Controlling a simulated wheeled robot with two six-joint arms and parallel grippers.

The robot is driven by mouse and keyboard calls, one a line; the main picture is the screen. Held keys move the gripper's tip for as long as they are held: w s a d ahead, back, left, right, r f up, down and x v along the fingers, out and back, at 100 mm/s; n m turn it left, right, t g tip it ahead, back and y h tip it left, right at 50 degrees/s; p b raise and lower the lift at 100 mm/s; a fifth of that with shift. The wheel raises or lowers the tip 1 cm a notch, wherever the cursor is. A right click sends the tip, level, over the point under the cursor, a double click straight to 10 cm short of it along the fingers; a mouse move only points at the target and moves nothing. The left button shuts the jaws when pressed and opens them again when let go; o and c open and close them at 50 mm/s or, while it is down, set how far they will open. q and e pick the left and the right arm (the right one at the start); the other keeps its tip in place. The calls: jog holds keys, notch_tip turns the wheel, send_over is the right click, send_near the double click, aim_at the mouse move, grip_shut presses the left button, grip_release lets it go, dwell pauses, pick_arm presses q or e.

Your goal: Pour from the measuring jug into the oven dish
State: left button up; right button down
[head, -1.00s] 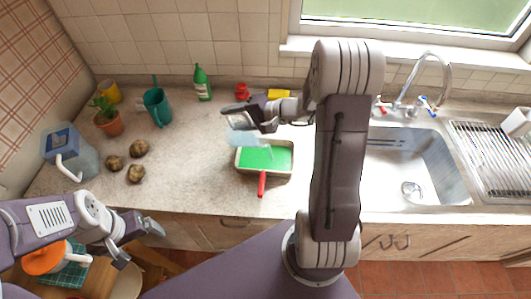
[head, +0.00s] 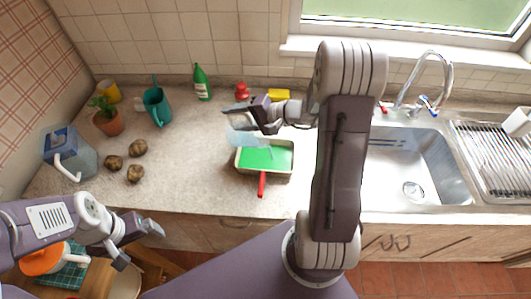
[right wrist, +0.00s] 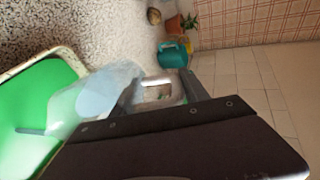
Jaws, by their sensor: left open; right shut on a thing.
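The measuring jug (head: 246,139) is pale blue and see-through. My right gripper (head: 250,119) is shut on it and holds it over the back left part of the oven dish (head: 238,167). In the right wrist view the jug (right wrist: 95,97) looks tilted, with its lower end over the dish's green inside (right wrist: 35,115). The dish has a cream rim, and a red handle-like piece (head: 262,184) sticks out at its front. I cannot tell whether liquid is flowing. My left gripper (head: 137,242) is open and empty, in front of the counter edge at lower left.
Potatoes (head: 135,173), a plant pot (head: 107,121), a blue-grey container (head: 75,157) and a teal watering can (head: 157,106) stand on the left. A green bottle (head: 202,83) is at the back. The sink (head: 410,165) is right. Counter left of the dish is clear.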

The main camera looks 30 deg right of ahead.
jog(key=shift+s+d+t+y+b, duration=0.2)
jog(key=shift+s+t+y+b, duration=0.1)
jog(key=shift+b, duration=0.15)
dwell(0.8)
jog(key=shift+b, duration=0.3)
jog(key=shift+d+b, duration=0.1)
jog(key=shift+b, duration=0.25)
